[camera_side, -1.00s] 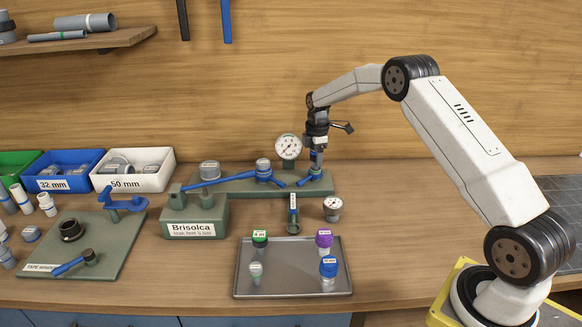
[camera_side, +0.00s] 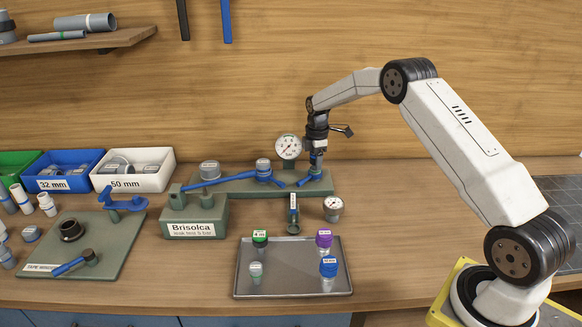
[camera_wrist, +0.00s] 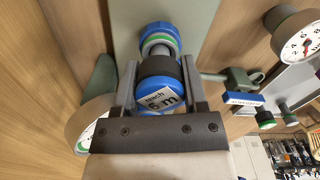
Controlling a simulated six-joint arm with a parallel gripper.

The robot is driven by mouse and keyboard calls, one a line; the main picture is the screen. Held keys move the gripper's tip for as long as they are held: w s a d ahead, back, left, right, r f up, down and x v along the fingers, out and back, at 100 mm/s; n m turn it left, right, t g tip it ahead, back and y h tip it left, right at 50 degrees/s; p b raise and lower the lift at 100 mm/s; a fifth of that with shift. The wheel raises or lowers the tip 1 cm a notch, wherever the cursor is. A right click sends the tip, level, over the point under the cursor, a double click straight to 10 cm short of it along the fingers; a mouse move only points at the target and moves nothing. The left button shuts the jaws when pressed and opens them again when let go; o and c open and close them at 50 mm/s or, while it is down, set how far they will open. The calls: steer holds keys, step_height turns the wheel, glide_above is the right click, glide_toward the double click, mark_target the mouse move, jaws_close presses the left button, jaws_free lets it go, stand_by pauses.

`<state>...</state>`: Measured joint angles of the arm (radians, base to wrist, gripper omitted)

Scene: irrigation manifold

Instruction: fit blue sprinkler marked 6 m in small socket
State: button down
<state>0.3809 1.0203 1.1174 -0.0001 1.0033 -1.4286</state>
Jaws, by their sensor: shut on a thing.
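My gripper (camera_side: 316,150) is shut on the blue sprinkler, above the right end of the green manifold board (camera_side: 232,183). In the wrist view the gripper (camera_wrist: 158,78) has a finger on each side of the blue sprinkler (camera_wrist: 158,98), whose label reads "reach 6 m". Its dark collar and grey stem point away from me toward a socket (camera_wrist: 157,34) with a blue outer ring and white and green bands. The stem lines up with this socket. I cannot tell whether its tip is inside.
A gauge (camera_side: 288,147) stands close left of my gripper. A metal tray (camera_side: 293,291) holds several sprinklers, including another blue one (camera_side: 328,268). A valve piece (camera_side: 293,218) and a loose gauge (camera_side: 333,207) lie between tray and board.

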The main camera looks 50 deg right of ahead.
steer(key=shift+f, duration=0.45)
stand_by(0.8)
steer(key=shift+c, duration=0.3)
jaws_free()
steer(key=shift+o, duration=0.3)
steer(key=shift+r, duration=0.2)
steer(key=shift+r, duration=3.3)
steer(key=shift+a, duration=0.1)
